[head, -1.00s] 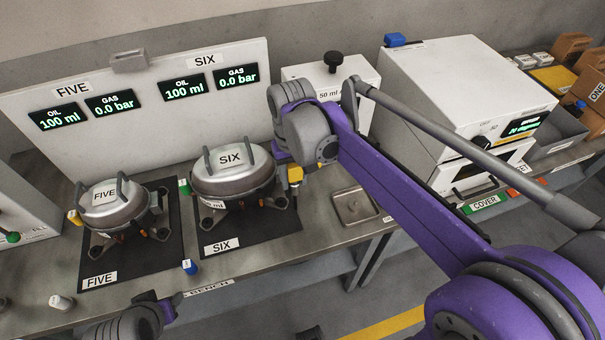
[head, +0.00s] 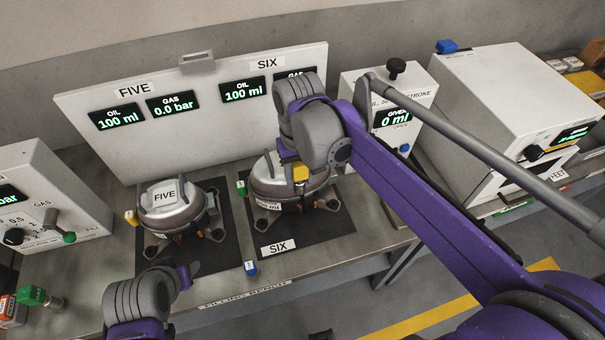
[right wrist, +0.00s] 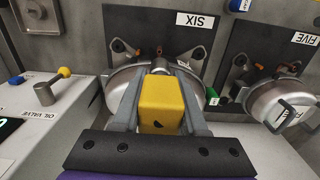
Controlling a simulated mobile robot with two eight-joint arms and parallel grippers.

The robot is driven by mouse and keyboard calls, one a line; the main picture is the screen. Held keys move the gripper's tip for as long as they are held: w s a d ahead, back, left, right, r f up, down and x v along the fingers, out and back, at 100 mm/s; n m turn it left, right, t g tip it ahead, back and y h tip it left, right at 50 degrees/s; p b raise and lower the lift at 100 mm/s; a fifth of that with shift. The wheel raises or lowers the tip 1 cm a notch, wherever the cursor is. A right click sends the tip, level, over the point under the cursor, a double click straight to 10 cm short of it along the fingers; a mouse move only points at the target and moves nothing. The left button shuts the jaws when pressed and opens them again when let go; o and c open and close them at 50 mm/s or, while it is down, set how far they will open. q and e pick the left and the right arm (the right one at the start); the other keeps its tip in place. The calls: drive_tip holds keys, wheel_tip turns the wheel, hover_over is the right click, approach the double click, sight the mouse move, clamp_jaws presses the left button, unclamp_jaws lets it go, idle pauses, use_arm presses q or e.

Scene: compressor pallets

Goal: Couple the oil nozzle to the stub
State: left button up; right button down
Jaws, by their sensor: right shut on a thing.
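The yellow oil nozzle (head: 300,174) is in my right gripper (head: 296,168), which is shut on it at compressor SIX (head: 262,182). In the right wrist view, the nozzle (right wrist: 160,100) sits between the two grey fingers, with compressor SIX (right wrist: 118,82) just beyond. A small metal part (right wrist: 160,68) shows past the nozzle's far end; I cannot tell whether it is the stub or whether they touch. In the head view, the arm and nozzle hide part of compressor SIX. My left gripper (head: 188,272) is low at the left, its fingers unclear.
Compressor FIVE (head: 168,198) stands to the left on its own dark mat. A blue-topped piece (head: 250,268) is by the bench's front edge. The oil unit (head: 400,92) reads 0 ml given. The oil valve's yellow-knobbed handle (right wrist: 64,73) is in the wrist view.

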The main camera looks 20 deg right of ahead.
use_arm(q)
drive_tip(key=shift+s+d, duration=0.1)
use_arm(e)
drive_tip(key=shift+s+d, duration=0.1)
use_arm(q)
drive_tip(key=shift+f, duration=0.15)
use_arm(e)
drive_tip(key=shift+f, duration=0.1)
drive_tip(key=b, duration=0.3)
hover_over(300, 205)
drive_tip(key=shift+s+f, duration=0.15)
drive_tip(key=shift+f, duration=2.25)
use_arm(q)
drive_tip(key=shift+s+f, duration=0.35)
drive_tip(key=shift+f, duration=0.35)
drive_tip(key=shift+s+f, duration=0.3)
drive_tip(key=shift+f, duration=0.4)
drive_tip(key=shift+s+f, duration=0.35)
drive_tip(key=shift+f, duration=0.35)
use_arm(e)
drive_tip(key=shift+f, duration=0.4)
use_arm(q)
drive_tip(key=shift+s+f+g+b, duration=0.15)
drive_tip(key=shift+s+f+b, duration=0.05)
drive_tip(key=shift+f+b, duration=0.3)
drive_tip(key=shift+s+f+g+b, duration=0.15)
drive_tip(key=shift+f+b, duration=0.2)
drive_tip(key=shift+f, duration=0.25)
use_arm(e)
drive_tip(key=shift+f, duration=1.5)
